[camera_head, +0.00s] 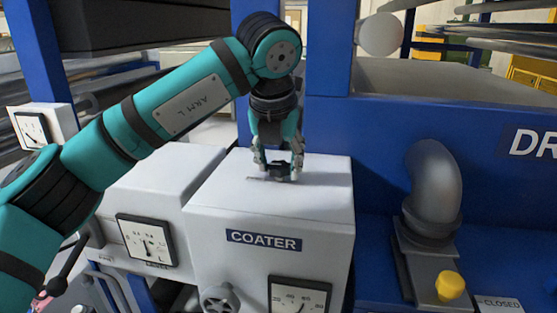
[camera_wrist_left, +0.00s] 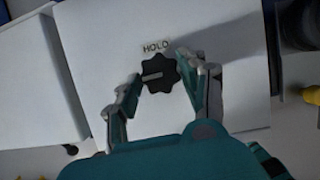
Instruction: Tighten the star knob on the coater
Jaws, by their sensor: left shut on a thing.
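The star knob (camera_wrist_left: 159,73) is black with a lobed rim and a pale pointer line, under a label reading HOLD, in the left wrist view. It sits on the flat top of the white coater housing (camera_head: 230,205), which carries a COATER plate on its front. My left gripper (camera_head: 278,172) points straight down over the coater top, its fingers on either side of the knob and shut on it. In the head view the fingers partly hide the knob (camera_head: 279,168). My right gripper is not in view.
A dial gauge (camera_head: 300,296) and a grey handwheel (camera_head: 220,298) are on the coater's front. A grey elbow pipe (camera_head: 433,185) and a yellow knob (camera_head: 449,286) stand to the right. A blue frame (camera_head: 400,130) rises behind. The coater top around the knob is clear.

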